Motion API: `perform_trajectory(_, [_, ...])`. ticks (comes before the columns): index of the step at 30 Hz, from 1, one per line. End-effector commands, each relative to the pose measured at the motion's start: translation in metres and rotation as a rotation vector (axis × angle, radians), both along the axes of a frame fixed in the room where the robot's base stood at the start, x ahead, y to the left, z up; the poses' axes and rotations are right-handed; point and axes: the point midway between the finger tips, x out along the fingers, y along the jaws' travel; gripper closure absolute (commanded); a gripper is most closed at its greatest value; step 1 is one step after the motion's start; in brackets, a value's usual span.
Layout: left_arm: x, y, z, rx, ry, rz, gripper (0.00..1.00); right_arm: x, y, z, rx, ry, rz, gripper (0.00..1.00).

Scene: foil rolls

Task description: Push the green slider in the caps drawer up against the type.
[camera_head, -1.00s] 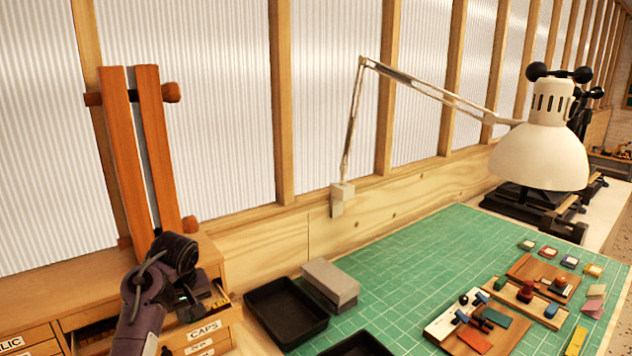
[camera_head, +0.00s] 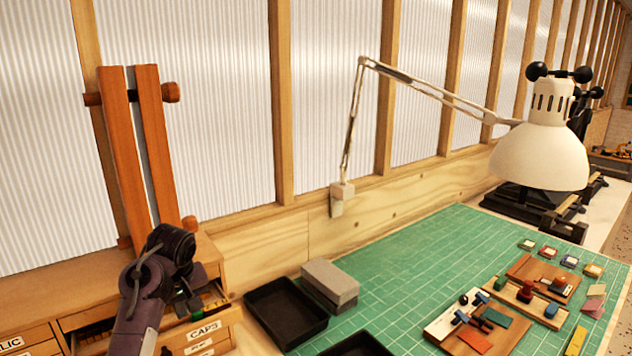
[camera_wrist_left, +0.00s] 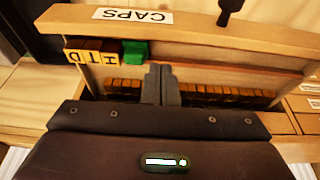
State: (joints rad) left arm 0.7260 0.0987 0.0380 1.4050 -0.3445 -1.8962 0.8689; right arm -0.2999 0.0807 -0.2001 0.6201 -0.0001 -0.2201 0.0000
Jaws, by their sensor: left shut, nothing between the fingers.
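The caps drawer (camera_head: 224,325) is pulled open at the lower left, with its CAPS label facing out; its front also shows in the left wrist view (camera_wrist_left: 220,36). There, letter type blocks (camera_wrist_left: 93,57) stand in a short row behind the front at the left. The green slider (camera_wrist_left: 134,52) sits just right of them with no clear gap visible. It shows as a small green patch in the head view (camera_head: 197,317). My left gripper (camera_wrist_left: 160,72) is shut and empty, pointing into the drawer right of the slider; contact is unclear. My right gripper is out of view.
A row of brown type blocks (camera_wrist_left: 195,92) lies deeper in the drawer. A black tray (camera_head: 287,312) and grey block (camera_head: 330,283) are right of the drawer. A green mat (camera_head: 420,260) carries wooden boards. A lamp (camera_head: 540,155) overhangs the mat.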

Motion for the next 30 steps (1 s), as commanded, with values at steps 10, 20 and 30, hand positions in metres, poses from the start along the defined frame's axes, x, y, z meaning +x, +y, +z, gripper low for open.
perform_trajectory(10, [0.0,0.0,0.029,-0.001,-0.001,0.001,1.0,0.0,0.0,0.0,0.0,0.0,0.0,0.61])
perform_trajectory(20, [0.0,0.0,0.052,-0.001,-0.001,0.001,1.0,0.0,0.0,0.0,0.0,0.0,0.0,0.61])
perform_trajectory(30, [0.0,0.0,0.054,-0.002,0.0,0.001,1.0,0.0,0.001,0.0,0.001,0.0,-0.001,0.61])
